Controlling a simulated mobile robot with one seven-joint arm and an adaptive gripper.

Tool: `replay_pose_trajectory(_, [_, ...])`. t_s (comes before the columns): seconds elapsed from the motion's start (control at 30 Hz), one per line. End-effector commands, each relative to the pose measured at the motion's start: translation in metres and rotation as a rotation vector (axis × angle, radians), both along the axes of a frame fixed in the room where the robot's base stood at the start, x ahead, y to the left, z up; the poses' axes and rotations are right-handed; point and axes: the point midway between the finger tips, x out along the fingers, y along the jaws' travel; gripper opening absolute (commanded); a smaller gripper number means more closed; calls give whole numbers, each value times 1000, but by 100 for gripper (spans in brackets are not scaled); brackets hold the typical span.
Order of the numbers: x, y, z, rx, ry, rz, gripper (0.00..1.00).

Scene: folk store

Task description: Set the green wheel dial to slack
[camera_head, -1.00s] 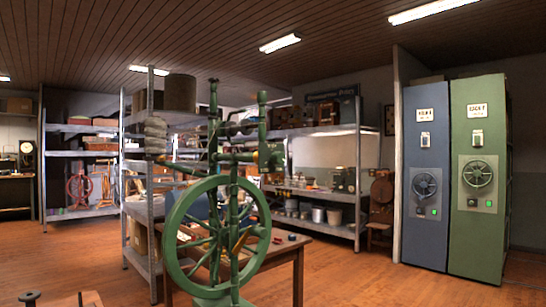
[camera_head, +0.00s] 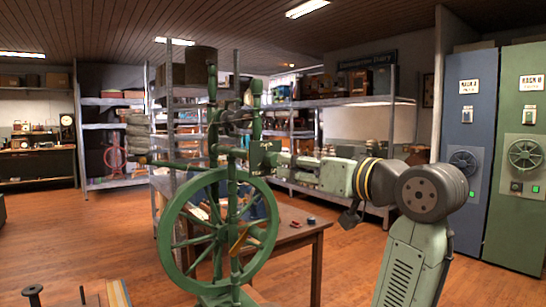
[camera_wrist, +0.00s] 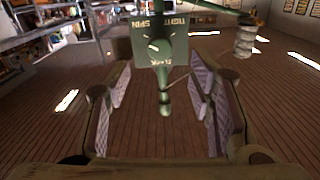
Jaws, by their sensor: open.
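The green spinning wheel (camera_head: 165,235) stands upright in the middle of the head view. Its green dial box (camera_head: 264,150) is on the upper frame. In the wrist view the dial box (camera_wrist: 158,44) shows its face upside down, with TIGHT, SPIN and SLACK lettering. SLACK is along the lower edge. A small white pointer (camera_wrist: 153,46) slants across the face; its exact setting is unclear. My gripper (camera_wrist: 163,88) is open, with a padded finger on each side below the box and a green turned peg (camera_wrist: 165,103) between them. In the head view my gripper (camera_head: 285,160) is close to the dial box.
A wooden table (camera_head: 312,232) stands behind the wheel. Metal shelves (camera_head: 350,102) line the back. A blue cabinet (camera_head: 467,190) and a green cabinet (camera_head: 515,225) with handwheels stand at the right.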

Motion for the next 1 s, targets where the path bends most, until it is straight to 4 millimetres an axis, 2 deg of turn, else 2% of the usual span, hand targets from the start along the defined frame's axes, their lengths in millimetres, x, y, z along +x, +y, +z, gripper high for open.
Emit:
replay_pose_trajectory(0.3, [49, 37, 2, 0, 1, 3, 48])
replay_pose_trajectory(0.5, [70, 52, 1, 1, 1, 1, 48])
replay_pose_trajectory(0.9, [76, 56, -1, 0, -2, 0, 48])
replay_pose_trajectory(1.0, [76, 56, 0, 0, -2, 0, 42])
